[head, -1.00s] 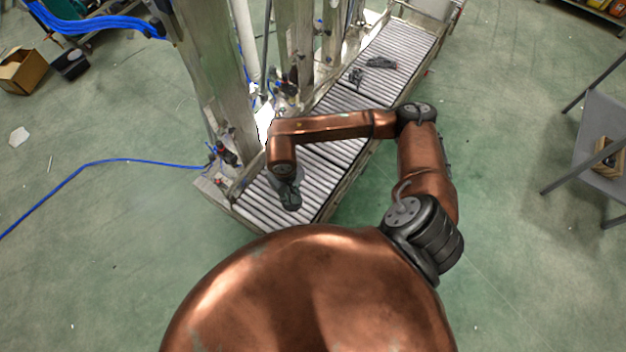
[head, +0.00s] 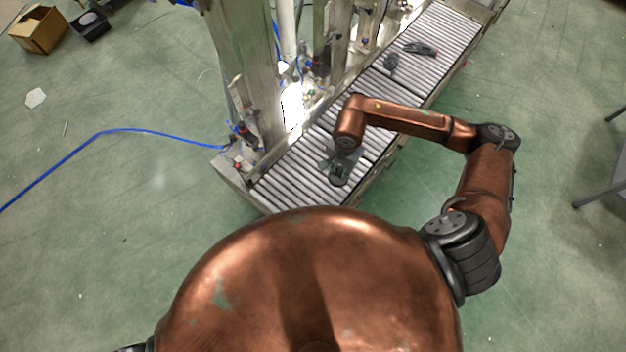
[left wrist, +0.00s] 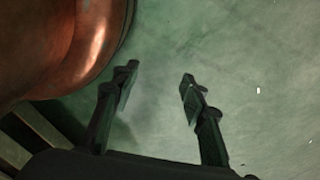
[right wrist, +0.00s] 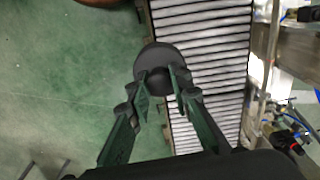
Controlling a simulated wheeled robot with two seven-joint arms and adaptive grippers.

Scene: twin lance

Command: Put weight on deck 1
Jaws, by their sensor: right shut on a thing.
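The weight is a dark, rounded disc-like piece (right wrist: 157,56) between the fingertips of my right gripper (right wrist: 161,80) in the right wrist view. In the head view the right gripper (head: 341,168) hangs over the near end of the roller conveyor (head: 292,184), shut on the weight. I cannot tell whether the weight touches the rollers. No label shows which part is deck 1. My left gripper (left wrist: 158,80) is open and empty over the green floor in the left wrist view.
Metal posts (head: 250,75) with fittings line the conveyor's left side. Dark objects (head: 420,48) lie on the rollers further back. A blue hose (head: 150,131) crosses the floor at left, with a cardboard box (head: 38,30) behind. The floor right of the conveyor is mostly clear.

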